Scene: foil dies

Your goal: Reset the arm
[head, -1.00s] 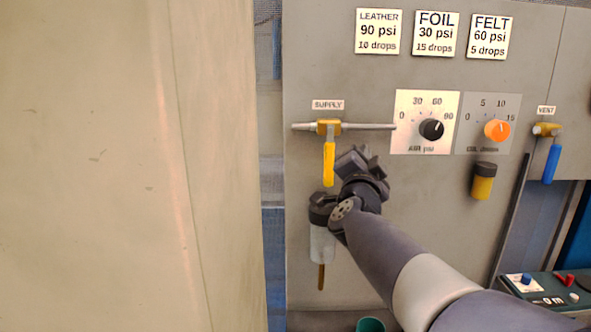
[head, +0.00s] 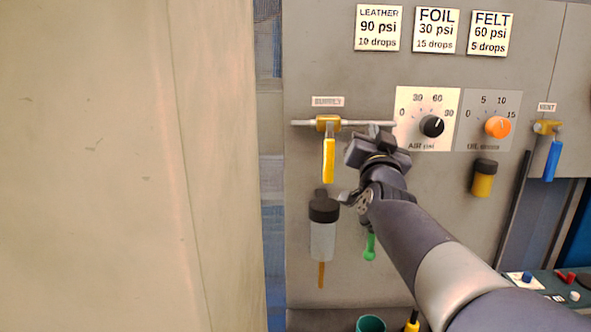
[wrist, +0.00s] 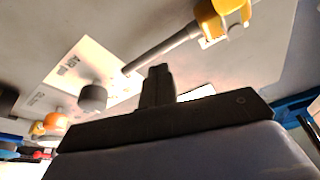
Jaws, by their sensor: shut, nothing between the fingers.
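I cannot tell whether the fingertips touch the pipe. The black air knob (head: 432,126) and orange oil knob (head: 498,127) are to the right of my gripper. The supply handle hangs straight down.
A clear filter bowl (head: 322,230) hangs below the supply valve. A yellow oil bottle (head: 484,178) and the blue vent handle (head: 552,160) are at right. A green item (head: 369,247) hangs beside my arm. A large beige surface (head: 120,170) fills the left.

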